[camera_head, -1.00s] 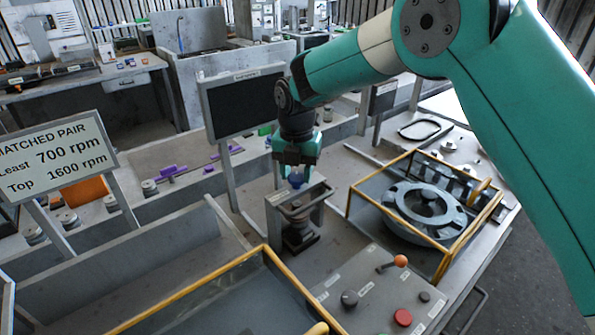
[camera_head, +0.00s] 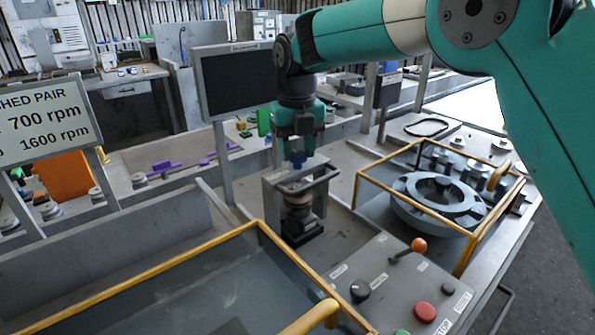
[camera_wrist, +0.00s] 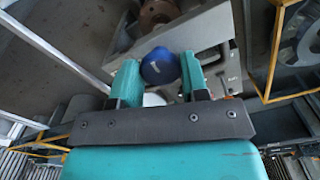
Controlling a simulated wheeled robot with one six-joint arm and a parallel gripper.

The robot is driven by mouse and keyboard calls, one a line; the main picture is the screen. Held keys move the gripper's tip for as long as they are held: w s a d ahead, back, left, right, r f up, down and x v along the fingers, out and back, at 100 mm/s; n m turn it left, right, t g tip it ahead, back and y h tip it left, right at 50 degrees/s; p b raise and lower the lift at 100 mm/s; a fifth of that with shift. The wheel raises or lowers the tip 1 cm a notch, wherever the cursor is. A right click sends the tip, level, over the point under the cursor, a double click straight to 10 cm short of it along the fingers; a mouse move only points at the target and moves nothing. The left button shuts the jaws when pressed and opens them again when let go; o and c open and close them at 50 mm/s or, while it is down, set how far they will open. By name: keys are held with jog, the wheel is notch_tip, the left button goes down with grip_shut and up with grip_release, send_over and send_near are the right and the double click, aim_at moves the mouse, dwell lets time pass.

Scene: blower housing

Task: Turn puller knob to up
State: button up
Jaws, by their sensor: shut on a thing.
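The puller is a grey frame with a bar handle (camera_head: 318,180) on the bench, over a dark base with a rusty round part. Its blue knob (camera_head: 298,158) is at the top, just under my gripper (camera_head: 298,150). In the wrist view the blue knob (camera_wrist: 159,66), with a small pale mark on its face, sits between the two teal fingers of my gripper (camera_wrist: 160,78). My gripper is shut on the knob. The fingers partly hide the knob's sides. I cannot tell which position its mark points to.
A yellow-framed guard (camera_head: 460,262) surrounds a grey ring-shaped housing (camera_head: 440,205) at right. A control panel in front has an orange-tipped lever (camera_head: 418,245), a black knob (camera_head: 360,291) and a red button (camera_head: 425,312). A dark screen (camera_head: 236,82) stands behind left. Another yellow-framed cover fills the front left.

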aim_at(298, 153)
jog(key=b, duration=0.3)
jog(key=shift+f+n, duration=0.2)
jog(key=shift+n, duration=0.2)
jog(key=shift+r+b, duration=0.3)
jog(key=shift+b, duration=0.6)
jog(key=o, duration=0.9)
jog(key=shift+o, duration=0.2)
notch_tip(298, 153, up, 17)
jog(key=p, duration=1.2)
jog(key=shift+r, duration=0.2)
jog(key=shift+d, duration=0.1)
